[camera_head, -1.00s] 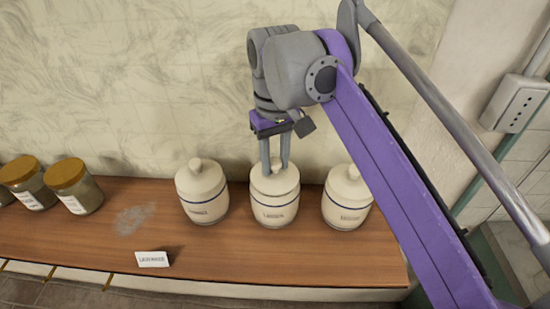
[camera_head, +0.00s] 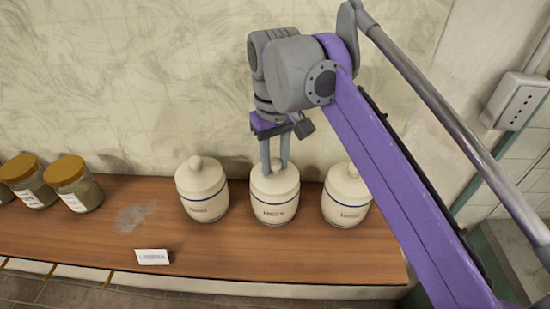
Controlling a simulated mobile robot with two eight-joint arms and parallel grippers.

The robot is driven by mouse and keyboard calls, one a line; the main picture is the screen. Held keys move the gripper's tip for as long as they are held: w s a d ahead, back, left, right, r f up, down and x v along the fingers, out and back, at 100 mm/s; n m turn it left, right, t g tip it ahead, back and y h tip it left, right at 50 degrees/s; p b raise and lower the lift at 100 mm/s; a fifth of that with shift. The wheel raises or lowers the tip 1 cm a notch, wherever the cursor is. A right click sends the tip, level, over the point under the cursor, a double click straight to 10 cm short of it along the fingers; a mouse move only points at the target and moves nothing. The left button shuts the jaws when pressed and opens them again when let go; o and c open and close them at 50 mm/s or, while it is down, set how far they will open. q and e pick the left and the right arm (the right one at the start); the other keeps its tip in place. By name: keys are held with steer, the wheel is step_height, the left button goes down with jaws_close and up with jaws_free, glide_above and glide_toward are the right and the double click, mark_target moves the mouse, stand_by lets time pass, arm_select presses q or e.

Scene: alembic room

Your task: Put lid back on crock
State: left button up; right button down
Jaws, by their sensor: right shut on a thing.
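Three cream crocks with blue bands stand in a row on the wooden shelf (camera_head: 200,255). The middle crock (camera_head: 275,207) has its domed lid (camera_head: 285,180) on top, seated as far as I can see. My right gripper (camera_head: 275,168) points down over the middle crock, its two fingers shut on the knob of that lid. The left crock (camera_head: 203,200) and the right crock (camera_head: 345,205) also have lids on. My left gripper is not in view.
Two jars with orange-brown lids, one (camera_head: 73,187) and another (camera_head: 27,182), stand at the left. A small white label card (camera_head: 153,257) stands near the front edge. A greyish patch (camera_head: 135,217) marks the shelf left of the crocks. The wall is close behind.

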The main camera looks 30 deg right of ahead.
steer(key=shift+c, duration=2.4)
jaws_free()
steer(key=shift+f, duration=0.3)
steer(key=shift+r, duration=0.1)
steer(key=shift+r+p, duration=0.4)
steer(key=shift+r, duration=0.25)
steer(key=shift+w+f, duration=0.1)
steer(key=shift+f, duration=0.05)
steer(key=o, duration=0.3)
